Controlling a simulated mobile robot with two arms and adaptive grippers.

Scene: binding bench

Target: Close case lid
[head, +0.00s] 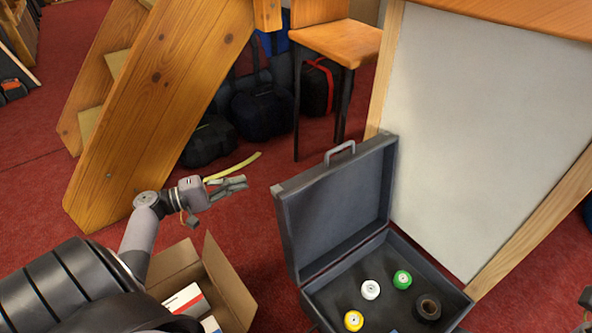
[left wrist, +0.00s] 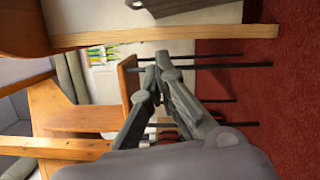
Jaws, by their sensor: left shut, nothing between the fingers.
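The dark grey case (head: 370,262) stands open on the red floor. Its lid (head: 335,205) is raised roughly upright, with the handle (head: 340,152) at its top edge, near the white panel. Part of the lid (left wrist: 190,7) seems to show at the top edge of the left wrist view. My left gripper (head: 236,184) is shut and empty, to the left of the lid and apart from it. Its closed fingers also show in the left wrist view (left wrist: 157,68). Small dark parts at the head view's right edge may be my right gripper, mostly cut off.
Several spools, including a green-rimmed one (head: 402,279) and a black one (head: 428,307), sit in the case. An open cardboard box (head: 229,288) stands left of it. A white panel (head: 480,110) stands behind right, wooden steps (head: 160,100) and a chair (head: 340,40) behind.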

